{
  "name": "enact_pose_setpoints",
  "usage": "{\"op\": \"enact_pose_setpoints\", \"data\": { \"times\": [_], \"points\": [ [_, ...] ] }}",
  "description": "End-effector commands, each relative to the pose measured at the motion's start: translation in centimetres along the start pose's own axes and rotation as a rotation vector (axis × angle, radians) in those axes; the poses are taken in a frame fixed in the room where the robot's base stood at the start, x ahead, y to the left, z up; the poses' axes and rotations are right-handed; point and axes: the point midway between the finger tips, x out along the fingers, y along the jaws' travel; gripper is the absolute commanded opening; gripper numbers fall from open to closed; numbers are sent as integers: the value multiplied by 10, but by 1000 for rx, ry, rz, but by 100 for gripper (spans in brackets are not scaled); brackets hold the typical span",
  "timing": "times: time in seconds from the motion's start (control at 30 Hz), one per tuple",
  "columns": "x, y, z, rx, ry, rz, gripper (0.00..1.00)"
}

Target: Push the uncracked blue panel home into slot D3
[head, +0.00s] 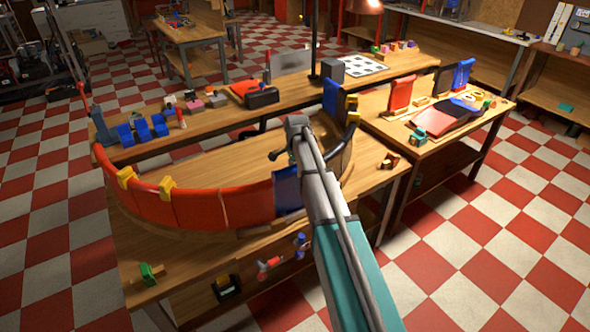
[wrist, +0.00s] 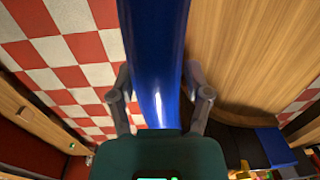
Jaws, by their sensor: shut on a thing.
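A blue curved panel (head: 287,188) stands upright at the right end of the row of red panels on the round wooden ring, partly hidden by my arm. In the wrist view my gripper (wrist: 157,80) is shut on a blue panel (wrist: 155,40), one finger on each side. I see no crack on its visible face. The red panels (head: 195,208) form a curved wall on the ring's near and left side. No slot label is readable, and the held panel's lower edge is hidden, so I cannot tell how deep it sits.
Yellow clips (head: 126,176) straddle the red wall. Another blue panel (head: 331,97) stands at the ring's far side. The right table (head: 395,122) holds red, blue and dark panels. Small blue parts (head: 142,131) sit at the back left. The wooden floor inside the ring (head: 235,165) is clear.

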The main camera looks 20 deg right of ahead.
Motion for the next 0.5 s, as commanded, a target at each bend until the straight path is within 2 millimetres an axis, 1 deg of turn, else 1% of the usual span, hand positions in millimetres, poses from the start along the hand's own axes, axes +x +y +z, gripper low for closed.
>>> {"op": "enact_pose_setpoints", "data": {
  "times": [0.5],
  "points": [
    [12, 1, 0, 0, 0, 0, 18]
  ]
}}
